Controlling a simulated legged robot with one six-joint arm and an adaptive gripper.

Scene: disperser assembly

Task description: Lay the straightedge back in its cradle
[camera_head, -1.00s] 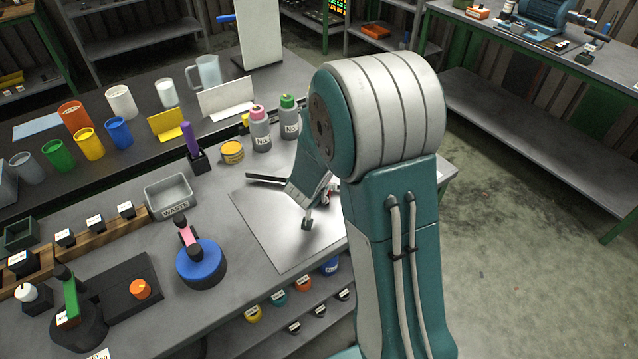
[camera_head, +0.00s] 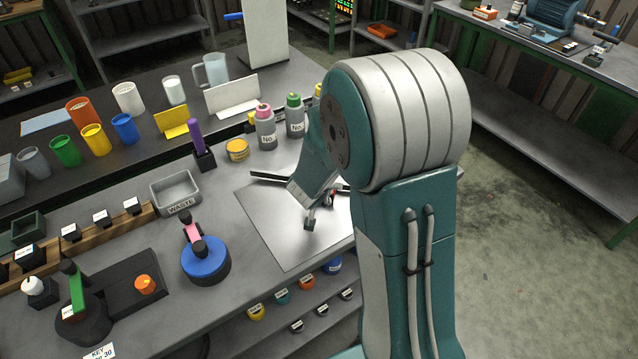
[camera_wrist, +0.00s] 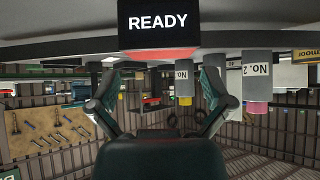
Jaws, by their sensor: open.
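A long thin dark bar (camera_head: 268,177) lies at the far edge of the silver plate (camera_head: 285,236) on the bench. It may be the straightedge, but my wrist hides its middle and I cannot tell the bar from a cradle. My gripper (camera_head: 312,219) is low over the plate, on the near side of the bar and apart from its visible left end. In the wrist view my gripper (camera_wrist: 158,92) has its fingers spread wide, with nothing seen between them. No cradle is clearly visible.
A grey WASTE tray (camera_head: 176,193), a blue-topped round stand (camera_head: 206,262) and a purple item in a black holder (camera_head: 199,143) stand left of the plate. Labelled bottles (camera_head: 266,130) stand behind it. A READY sign (camera_wrist: 158,22) shows in the wrist view.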

